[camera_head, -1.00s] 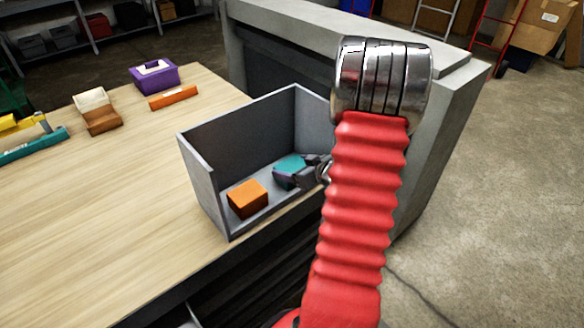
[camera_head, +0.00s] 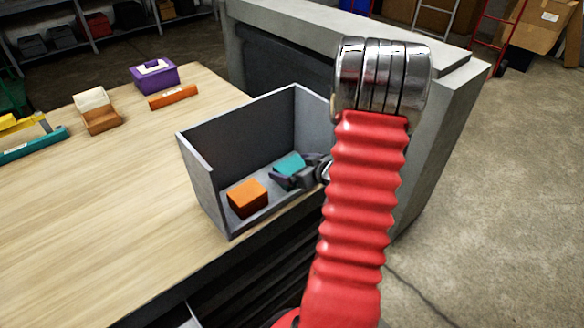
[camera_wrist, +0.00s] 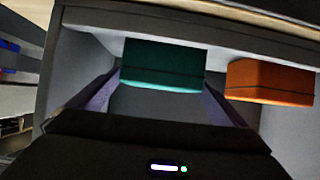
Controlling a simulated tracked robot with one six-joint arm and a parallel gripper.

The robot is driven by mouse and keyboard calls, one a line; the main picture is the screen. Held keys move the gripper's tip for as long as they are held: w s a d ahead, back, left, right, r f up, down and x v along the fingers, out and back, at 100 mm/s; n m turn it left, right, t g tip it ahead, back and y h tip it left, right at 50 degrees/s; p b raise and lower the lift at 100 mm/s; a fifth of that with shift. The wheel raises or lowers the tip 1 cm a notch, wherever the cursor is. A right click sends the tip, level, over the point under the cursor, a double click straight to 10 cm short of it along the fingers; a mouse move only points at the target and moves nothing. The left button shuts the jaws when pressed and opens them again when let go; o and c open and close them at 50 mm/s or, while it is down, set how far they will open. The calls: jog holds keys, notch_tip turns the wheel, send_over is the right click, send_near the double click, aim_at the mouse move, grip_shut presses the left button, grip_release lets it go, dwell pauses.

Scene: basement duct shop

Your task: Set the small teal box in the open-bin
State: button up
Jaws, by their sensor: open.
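The small teal box (camera_head: 290,164) is inside the grey open-bin (camera_head: 205,193), to the right of and behind an orange box. My gripper (camera_head: 289,178) reaches into the bin from the right, its fingers beside the teal box. In the wrist view the teal box (camera_wrist: 163,66) lies ahead, between the tips of the two spread fingers (camera_wrist: 160,98). The fingers are open, with a gap showing near the box. The box looks to rest on the bin floor, but its underside is partly hidden.
An orange box (camera_head: 247,199) sits in the bin's near left part. On the wooden table (camera_head: 130,200) are an orange bar (camera_head: 173,97), a purple box (camera_head: 154,76), a brown holder (camera_head: 101,118) and a teal tool (camera_head: 33,146). A concrete block (camera_head: 440,130) stands behind the bin.

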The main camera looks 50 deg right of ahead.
jog(key=v, duration=1.2)
jog(key=shift+a, duration=0.1)
dwell(0.6)
jog(key=s+d+f+m+g+h, duration=0.3)
jog(key=s+d+m+g+h, duration=0.15)
jog(key=s+d+g, duration=0.5)
jog(key=w+a+r+n+t+y, duration=0.1)
jog(key=a+r, duration=0.5)
jog(key=a, duration=0.9)
jog(key=w+a+r+n+t+y, duration=0.1)
jog(key=a+r, duration=0.5)
jog(key=a, duration=1)
jog(key=w+a+r+n+t+y, duration=0.1)
jog(key=a+r, duration=0.5)
jog(key=a, duration=1)
jog(key=w+n+y, duration=0.1)
jog(key=n+y, duration=0.1)
jog(key=shift+w+n+y, duration=0.3)
jog(key=shift+n+y, duration=0.05)
